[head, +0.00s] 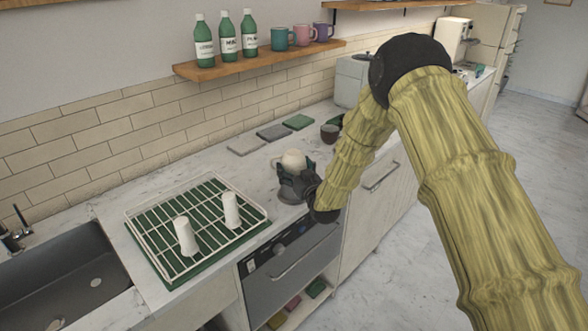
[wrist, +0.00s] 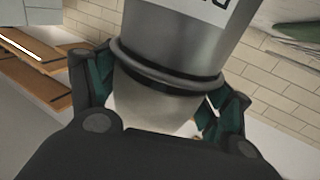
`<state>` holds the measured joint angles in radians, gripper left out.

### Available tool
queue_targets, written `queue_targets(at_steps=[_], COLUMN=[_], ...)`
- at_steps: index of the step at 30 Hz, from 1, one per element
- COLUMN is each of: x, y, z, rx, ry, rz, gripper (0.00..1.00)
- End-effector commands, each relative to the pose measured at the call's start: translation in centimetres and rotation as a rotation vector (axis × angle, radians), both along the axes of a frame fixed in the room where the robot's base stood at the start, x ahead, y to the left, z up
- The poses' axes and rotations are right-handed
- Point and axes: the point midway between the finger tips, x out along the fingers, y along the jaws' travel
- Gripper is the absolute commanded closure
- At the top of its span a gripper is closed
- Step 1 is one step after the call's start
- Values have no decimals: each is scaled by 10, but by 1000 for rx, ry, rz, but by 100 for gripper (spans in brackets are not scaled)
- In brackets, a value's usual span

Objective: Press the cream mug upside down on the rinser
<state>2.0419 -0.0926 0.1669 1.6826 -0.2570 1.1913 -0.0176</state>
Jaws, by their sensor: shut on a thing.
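The cream mug (head: 293,159) is between the fingers of my gripper (head: 296,173) in the head view, above the front part of the counter. In the wrist view my gripper (wrist: 157,100) is shut on the mug (wrist: 152,108), with teal-padded fingers on either side. The mug's wider end faces a grey cylinder (wrist: 180,45) with a black ring, which I take for the rinser. They meet in the picture; I cannot tell whether they are pressed together. The mug looks mouth down, with its base up. My gripper hides most of the rinser in the head view.
A wire rack on a green tray (head: 143,213) holds two white cups (head: 185,236) to the left. Grey and green mats (head: 273,132) and a dark cup (head: 330,133) lie behind the mug. A shelf (head: 262,62) with bottles and mugs hangs above. A sink (head: 70,280) is far left.

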Motion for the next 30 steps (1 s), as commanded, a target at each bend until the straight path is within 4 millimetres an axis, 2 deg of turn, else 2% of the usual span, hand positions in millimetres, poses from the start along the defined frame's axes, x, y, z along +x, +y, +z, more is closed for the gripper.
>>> queue_targets(at_steps=[11,30], x=[0,0], y=[0,0], z=[2,40], rx=[0,1], ry=[1,-2], rz=[0,0], gripper=[55,55])
